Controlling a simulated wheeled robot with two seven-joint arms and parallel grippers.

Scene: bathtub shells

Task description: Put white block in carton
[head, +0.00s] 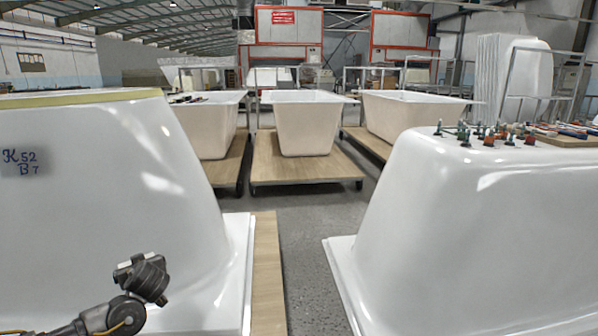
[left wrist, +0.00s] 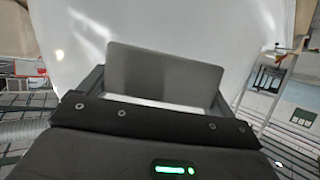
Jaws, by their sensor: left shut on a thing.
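My left gripper (head: 142,276) is low at the left of the head view, in front of the side of a white tub shell. In the left wrist view, my left gripper (left wrist: 158,88) is shut on a flat rectangular block (left wrist: 163,76). The block looks grey in this light and stands between the two dark fingers. I cannot make out the block clearly in the head view. No carton shows in either view. My right gripper is not in view.
A large upturned white tub shell (head: 110,190) stands close on the left, another (head: 470,220) on the right with several small tools on top. A grey floor gap (head: 300,260) lies between them. More tubs (head: 305,125) stand on wooden platforms behind.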

